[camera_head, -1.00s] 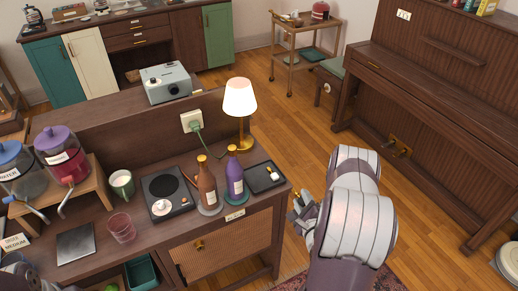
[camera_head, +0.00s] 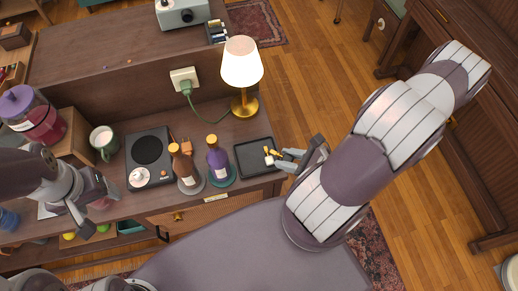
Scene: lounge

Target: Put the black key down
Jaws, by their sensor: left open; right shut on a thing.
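My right gripper (camera_head: 276,159) reaches in from the right over the right part of the black tray (camera_head: 244,165), at the right end of the wooden counter. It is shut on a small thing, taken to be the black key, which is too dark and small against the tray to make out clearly. A small white piece (camera_head: 268,161) and a yellow piece show at the fingertips. I cannot tell whether the held thing touches the tray. My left gripper (camera_head: 84,222) is open and empty at the counter's left front.
A lit lamp (camera_head: 242,65) stands behind the tray. A purple bottle (camera_head: 217,158) and a brown bottle (camera_head: 182,168) stand left of it, then a black hotplate (camera_head: 149,150) and a green mug (camera_head: 104,142). The tray's left part looks clear.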

